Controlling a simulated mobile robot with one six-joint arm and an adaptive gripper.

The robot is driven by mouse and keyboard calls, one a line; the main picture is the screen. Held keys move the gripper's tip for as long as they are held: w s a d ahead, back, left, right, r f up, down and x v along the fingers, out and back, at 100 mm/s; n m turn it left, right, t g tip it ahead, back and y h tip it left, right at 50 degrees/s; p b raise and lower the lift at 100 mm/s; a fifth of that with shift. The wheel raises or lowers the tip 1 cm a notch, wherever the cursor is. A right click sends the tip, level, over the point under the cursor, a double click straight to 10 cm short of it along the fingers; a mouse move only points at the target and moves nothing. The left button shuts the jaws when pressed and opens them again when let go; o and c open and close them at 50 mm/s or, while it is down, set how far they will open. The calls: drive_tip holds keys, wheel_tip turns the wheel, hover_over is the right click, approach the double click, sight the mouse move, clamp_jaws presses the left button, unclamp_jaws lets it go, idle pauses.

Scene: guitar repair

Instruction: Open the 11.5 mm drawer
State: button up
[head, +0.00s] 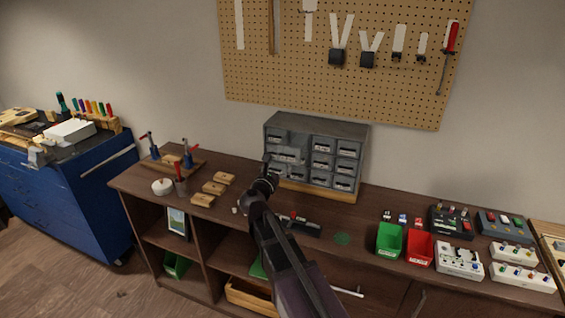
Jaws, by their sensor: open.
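A grey small-parts cabinet (345,131) with several labelled drawers stands on the brown workbench against the wall. The labels are too small to read, so I cannot tell which drawer is the 11.5 mm one. My gripper (267,164) is in front of the cabinet's lower left side, close to that drawer. It is open. My gripper and arm hide part of the lower left drawers. I cannot tell whether a fingertip touches the cabinet.
Wooden blocks (218,188) and a clamp stand (185,160) are left of my arm on the workbench (365,222). Green (389,240) and red (419,247) bins and several pedals (459,260) stand to the right. A tool pegboard (290,75) hangs above.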

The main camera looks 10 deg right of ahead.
drive_tip(key=shift+v, duration=2.1)
drive_tip(key=shift+w, duration=0.1)
drive_tip(key=a+n+t+y, duration=0.2)
drive_tip(key=a+n+y, duration=0.4)
drive_tip(key=n+y, duration=0.95)
drive_tip(key=s+f+n+g, duration=0.55)
drive_tip(key=f+n, duration=0.25)
drive_tip(key=n, duration=0.8)
drive_tip(key=s+d+f+n+g+h, duration=0.3)
drive_tip(key=s+d+f+n+g, duration=0.2)
drive_tip(key=s, duration=0.3)
drive_tip(key=s+d+f+n+g+h, duration=0.3)
drive_tip(key=s+d+f+n+g, duration=0.2)
drive_tip(key=s+d+g, duration=0.2)
drive_tip(key=shift+s+d+f, duration=0.35)
drive_tip(key=shift+s+d, duration=0.5)
drive_tip(key=shift+s, duration=0.35)
drive_tip(key=shift+n+h, duration=0.25)
